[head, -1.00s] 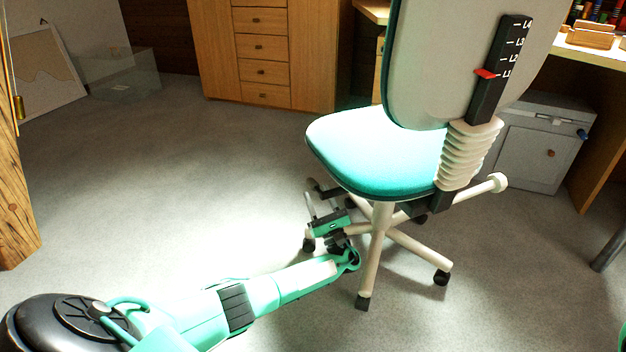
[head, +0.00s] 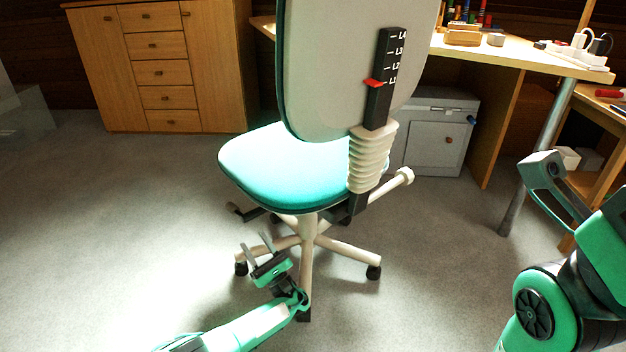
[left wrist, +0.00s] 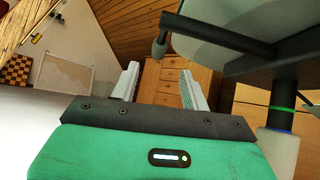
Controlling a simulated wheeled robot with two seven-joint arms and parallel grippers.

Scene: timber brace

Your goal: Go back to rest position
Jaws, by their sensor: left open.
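My left gripper (head: 257,246) is open and empty, low in front of the chair's wheeled base in the head view. Its two fingers also show in the left wrist view (left wrist: 160,86), spread apart with nothing between them. My left arm reaches in from the bottom of the head view. The swivel chair (head: 290,168) has a teal seat and a pale back with a red marker at L1. In the left wrist view, the chair's underside (left wrist: 250,62) is close on the right.
A wooden drawer cabinet (head: 160,70) stands at the back left. A desk (head: 500,52) with small items is at the back right, with a grey cabinet (head: 432,135) under it and a metal leg (head: 535,160). The floor (head: 110,230) at left is clear.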

